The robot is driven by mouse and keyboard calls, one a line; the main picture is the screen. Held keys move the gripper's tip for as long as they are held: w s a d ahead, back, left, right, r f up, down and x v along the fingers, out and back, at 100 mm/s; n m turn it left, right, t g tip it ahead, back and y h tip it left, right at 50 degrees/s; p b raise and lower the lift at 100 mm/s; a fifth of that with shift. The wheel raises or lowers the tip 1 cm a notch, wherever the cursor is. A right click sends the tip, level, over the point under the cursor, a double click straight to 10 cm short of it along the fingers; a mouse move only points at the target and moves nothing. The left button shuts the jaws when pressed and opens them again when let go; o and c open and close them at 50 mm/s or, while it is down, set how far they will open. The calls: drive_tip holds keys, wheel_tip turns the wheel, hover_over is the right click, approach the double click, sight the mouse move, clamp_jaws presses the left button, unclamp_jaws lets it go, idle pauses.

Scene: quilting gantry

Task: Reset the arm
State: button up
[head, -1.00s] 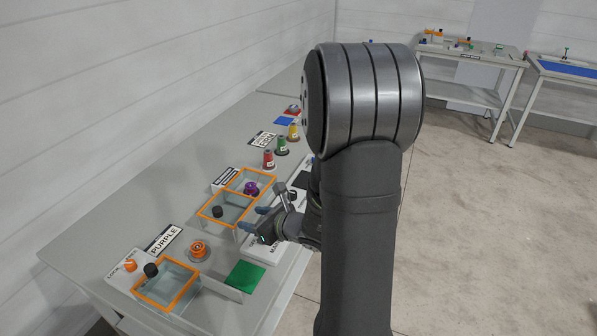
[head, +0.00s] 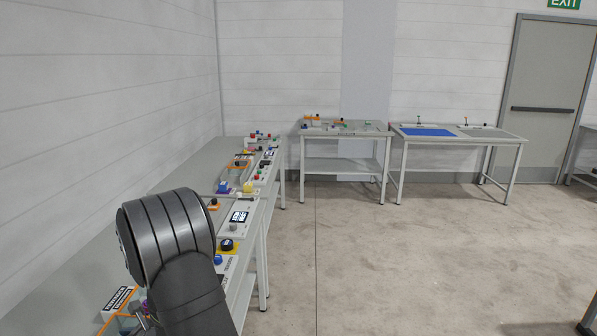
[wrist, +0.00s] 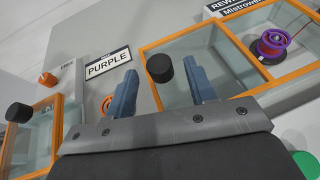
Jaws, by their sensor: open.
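In the wrist view my gripper (wrist: 159,67) is open, with its two blue-grey fingers spread and nothing held between them. A black knob (wrist: 160,70) on an orange-framed, clear-topped box (wrist: 205,45) shows between and beyond the fingertips. The "PURPLE" label (wrist: 108,64) lies left of the left finger. A purple spool (wrist: 272,42) sits in the neighbouring orange-framed compartment on the right. An orange spool (wrist: 106,105) is partly hidden by the left finger. In the head view my arm fills the lower left, and the fingers cannot be made out.
Another orange-framed box (wrist: 57,125) with a black knob (wrist: 18,112) is at the wrist view's left. In the head view, the long bench (head: 150,190) runs along the left wall. Two tables (head: 345,130) (head: 455,139) stand at the back. The floor (head: 400,250) on the right is open.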

drive_tip(key=shift+x, duration=1.8)
drive_tip(key=shift+w, duration=0.1)
drive_tip(key=v, duration=1.7)
drive_tip(key=shift+d, duration=0.2)
drive_tip(key=shift+x, duration=8.65)
drive_tip(key=shift+w, duration=0.35)
